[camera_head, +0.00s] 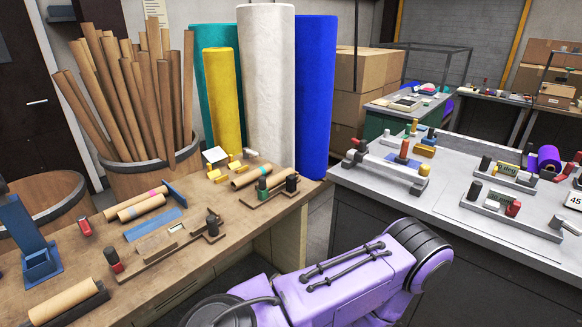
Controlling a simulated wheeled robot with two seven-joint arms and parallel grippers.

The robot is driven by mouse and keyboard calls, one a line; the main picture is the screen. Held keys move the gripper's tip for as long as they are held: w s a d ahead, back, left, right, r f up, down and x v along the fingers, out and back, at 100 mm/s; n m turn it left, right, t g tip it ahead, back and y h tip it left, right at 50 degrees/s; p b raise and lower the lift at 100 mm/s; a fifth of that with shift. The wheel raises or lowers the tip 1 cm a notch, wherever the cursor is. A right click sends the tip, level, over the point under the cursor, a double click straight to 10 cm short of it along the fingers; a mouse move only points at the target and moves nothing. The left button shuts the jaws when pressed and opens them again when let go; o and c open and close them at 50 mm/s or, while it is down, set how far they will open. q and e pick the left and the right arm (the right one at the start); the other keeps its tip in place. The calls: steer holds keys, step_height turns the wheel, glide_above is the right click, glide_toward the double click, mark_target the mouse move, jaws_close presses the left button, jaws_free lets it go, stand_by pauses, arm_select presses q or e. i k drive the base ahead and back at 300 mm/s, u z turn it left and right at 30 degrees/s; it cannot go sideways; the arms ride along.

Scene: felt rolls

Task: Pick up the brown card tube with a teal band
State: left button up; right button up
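A brown card tube with a teal band (246,179) lies on the wooden bench, near its far right part; the teal band shows near the tube's upper right end. It lies behind a dark wooden fixture with small upright cylinders. Two more brown card tubes lie further left on the bench: one with a pink band (131,204), and one beside it (142,209) with no clear band. Another plain tube (63,301) rests in a dark holder at the front left. Neither of my grippers is in view.
The wooden bench (205,262) also carries a blue stand (38,258) and small fixtures. Tall felt rolls (267,90) and a barrel of tubes (150,180) stand behind it. A grey table (400,205) with more fixtures is on the right. A purple body part of mine fills the lower middle.

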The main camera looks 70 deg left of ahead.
mark_target(250, 177)
steer(key=i, duration=1)
steer(key=u, duration=2.1)
